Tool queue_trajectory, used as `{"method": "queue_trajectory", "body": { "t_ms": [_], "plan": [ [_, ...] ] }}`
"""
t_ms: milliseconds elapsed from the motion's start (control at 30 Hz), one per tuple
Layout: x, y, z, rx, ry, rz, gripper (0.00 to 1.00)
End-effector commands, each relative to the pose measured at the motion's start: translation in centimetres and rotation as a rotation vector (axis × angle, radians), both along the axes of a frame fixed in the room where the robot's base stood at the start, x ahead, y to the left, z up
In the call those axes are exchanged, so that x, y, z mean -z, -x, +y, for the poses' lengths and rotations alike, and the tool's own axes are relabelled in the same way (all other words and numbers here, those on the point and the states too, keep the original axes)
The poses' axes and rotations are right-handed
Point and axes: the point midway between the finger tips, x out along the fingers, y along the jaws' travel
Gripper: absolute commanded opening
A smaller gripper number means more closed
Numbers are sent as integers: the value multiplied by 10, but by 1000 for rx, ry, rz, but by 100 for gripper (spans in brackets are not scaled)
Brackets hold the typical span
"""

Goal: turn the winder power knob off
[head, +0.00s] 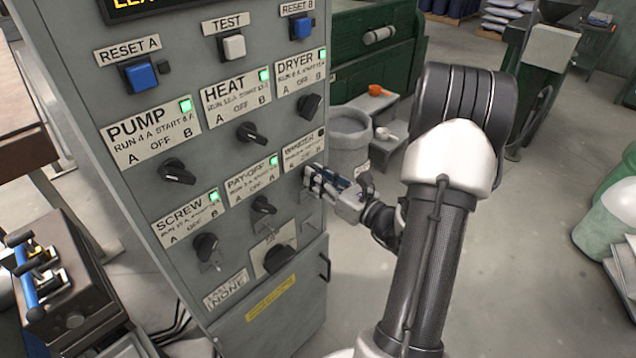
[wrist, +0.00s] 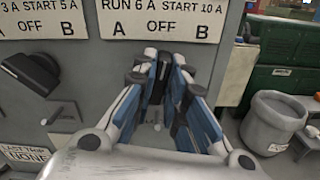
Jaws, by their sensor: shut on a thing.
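The winder label (head: 303,150) is at the right of the lower knob row on the grey panel. Its small lamp (head: 321,132) looks dark, while the other lamps glow green. My gripper (head: 313,178) is at the panel just below this label and hides the knob in the head view. In the wrist view, the black winder knob (wrist: 157,84) stands between my blue-padded fingertips, below the word OFF (wrist: 146,27). The fingers are shut on it from both sides. The knob looks about upright, but its pointer end is partly hidden.
The pay-off knob (head: 263,206) is close on the left, and the dryer knob (head: 309,104) is above. A larger dark knob (head: 279,259) sits lower on the panel. A grey bin (head: 349,140) stands on the floor behind and right of the panel.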

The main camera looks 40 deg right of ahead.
Motion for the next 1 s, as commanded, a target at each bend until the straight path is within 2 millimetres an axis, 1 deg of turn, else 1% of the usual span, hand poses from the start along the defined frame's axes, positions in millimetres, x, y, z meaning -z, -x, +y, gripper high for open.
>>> {"method": "queue_trajectory", "body": {
  "t_ms": [33, 200, 400, 900, 933, 1000],
  "plan": [
    [2, 0, 0, 0, 30, -1, 0],
    [2, 0, 1, 0, 116, -8, 0],
    [1, 0, 1, 0, 174, -13, 0],
    [0, 0, 1, 0, 192, -13, 0],
    [0, 0, 1, 0, 191, -13, 14],
    [0, 0, 1, 0, 190, -14, 18]
  ]
}}
